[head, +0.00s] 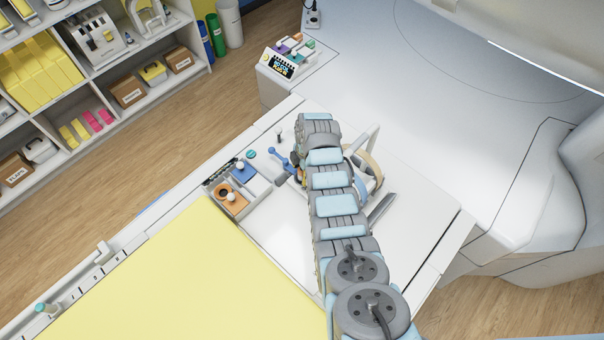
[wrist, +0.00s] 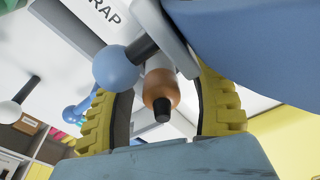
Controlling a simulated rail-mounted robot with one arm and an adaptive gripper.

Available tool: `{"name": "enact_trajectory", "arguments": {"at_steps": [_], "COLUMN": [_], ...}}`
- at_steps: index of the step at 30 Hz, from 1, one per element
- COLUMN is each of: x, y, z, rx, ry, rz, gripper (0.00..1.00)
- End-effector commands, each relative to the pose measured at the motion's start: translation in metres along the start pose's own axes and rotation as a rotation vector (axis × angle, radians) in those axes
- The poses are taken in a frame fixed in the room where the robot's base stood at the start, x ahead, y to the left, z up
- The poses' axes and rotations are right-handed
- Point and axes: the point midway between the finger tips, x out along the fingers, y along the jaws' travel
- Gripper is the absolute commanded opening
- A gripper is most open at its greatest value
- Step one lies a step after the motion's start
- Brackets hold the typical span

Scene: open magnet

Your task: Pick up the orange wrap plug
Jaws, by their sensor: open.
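The orange wrap plug (wrist: 161,86) shows in the wrist view as a rounded orange-brown body with a black tip. It lies between the two yellow ridged fingers of my gripper (wrist: 163,92). The fingers are apart, with a gap visible on each side of the plug. A blue ball (wrist: 117,67) on a black stem is close to the plug, at its upper left. In the head view my own arm hides most of the gripper and the area around the plug.
A white label ending in "RAP" (wrist: 103,10) lies behind the plug. In the head view, a compartment tray with an orange block (head: 229,200) and a blue block (head: 243,172) stands left of my arm. A yellow pad (head: 190,280) covers the near table. A control box (head: 283,66) sits farther back.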

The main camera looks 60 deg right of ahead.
Motion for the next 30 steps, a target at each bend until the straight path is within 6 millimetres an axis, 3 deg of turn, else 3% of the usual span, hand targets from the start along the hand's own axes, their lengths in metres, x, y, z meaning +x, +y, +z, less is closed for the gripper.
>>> {"name": "enact_trajectory", "arguments": {"at_steps": [5, 12, 30], "x": [0.0003, 0.0005, -0.0031], "y": [-0.0004, -0.0006, -0.0011], "z": [0.0001, 0.0000, -0.0005], "rx": [0.000, 0.000, 0.001], "ry": [0.000, 0.001, 0.002], "rz": [-0.001, -0.001, -0.003], "gripper": [0.61, 0.00, 0.00]}}
